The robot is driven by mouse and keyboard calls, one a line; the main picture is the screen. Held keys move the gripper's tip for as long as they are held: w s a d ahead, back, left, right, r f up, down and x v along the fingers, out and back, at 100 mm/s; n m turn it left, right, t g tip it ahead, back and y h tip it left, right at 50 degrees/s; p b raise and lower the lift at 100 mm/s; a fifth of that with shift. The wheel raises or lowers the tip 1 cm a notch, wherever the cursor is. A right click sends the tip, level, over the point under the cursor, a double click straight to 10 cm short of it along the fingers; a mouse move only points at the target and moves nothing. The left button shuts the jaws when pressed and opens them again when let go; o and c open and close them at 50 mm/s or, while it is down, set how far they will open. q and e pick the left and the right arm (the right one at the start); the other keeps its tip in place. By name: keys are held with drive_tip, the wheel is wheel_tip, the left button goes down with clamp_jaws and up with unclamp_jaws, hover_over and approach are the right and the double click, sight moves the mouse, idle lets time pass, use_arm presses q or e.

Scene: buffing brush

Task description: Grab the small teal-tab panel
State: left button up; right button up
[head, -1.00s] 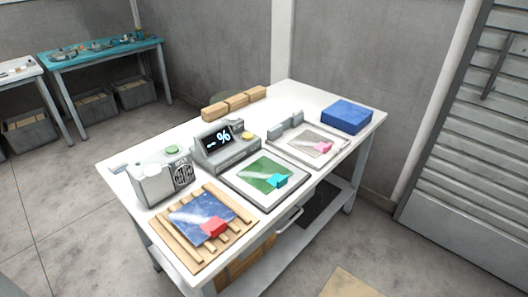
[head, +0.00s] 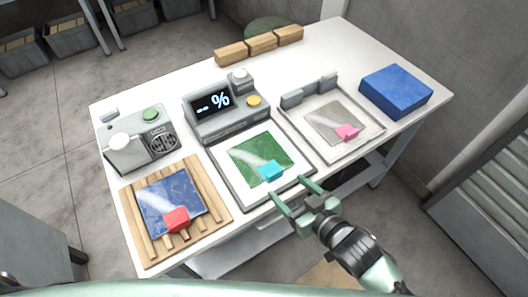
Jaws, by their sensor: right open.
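The small green panel (head: 252,153) with a teal tab (head: 271,171) lies flat on a white tray-like pad (head: 229,185) at the front middle of the white table. The tab is at the panel's front right corner. My right gripper (head: 296,188) is open and empty, its two green fingers pointing toward the tab from the table's front edge. It is close to the tab but apart from it. My left gripper is not in view.
A blue panel with a red tab (head: 176,220) lies on a wooden slat rack (head: 144,237) at left. A grey panel with a pink tab (head: 346,132) is at right. Behind stand a display device (head: 224,106), a grey machine (head: 125,154), a blue block (head: 396,90) and wooden blocks (head: 262,43).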

sight(276, 174)
drive_tip(key=x, duration=0.3)
drive_tip(key=p+x, duration=0.1)
drive_tip(key=x, duration=0.1)
drive_tip(key=shift+w+a+r, duration=0.15)
drive_tip(key=shift+w+r, duration=0.05)
drive_tip(key=shift+w, duration=0.25)
drive_tip(key=shift+w+a+f, duration=0.1)
drive_tip(key=shift+a+f, duration=0.05)
drive_tip(key=c, duration=1.5)
